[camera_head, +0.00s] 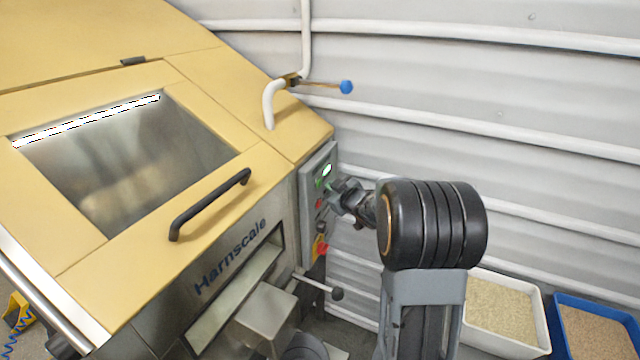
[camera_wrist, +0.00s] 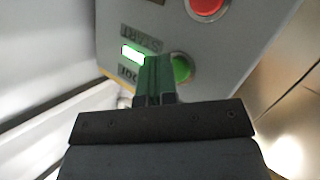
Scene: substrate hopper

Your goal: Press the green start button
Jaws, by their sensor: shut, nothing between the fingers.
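The green start button (camera_wrist: 182,68) is a round button on a grey control panel (camera_wrist: 235,45) in the wrist view. Its left part is hidden behind my gripper (camera_wrist: 156,62), which is shut and empty. The fingertips point at the panel and lie over the button's left edge in the picture; I cannot tell whether they touch it. A lit green lamp (camera_wrist: 132,54) shows left of the fingertips, with upside-down lettering around it. In the head view my gripper (camera_head: 334,184) is close to the front of the panel (camera_head: 308,190), beside a small green spot.
A red button (camera_wrist: 207,5) is on the same panel. Lower on it in the head view is a red and yellow knob (camera_head: 320,247). A lever with a black ball (camera_head: 337,294) sticks out below. A blue-tipped valve handle (camera_head: 346,87) is above. Two bins (camera_head: 551,325) stand right.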

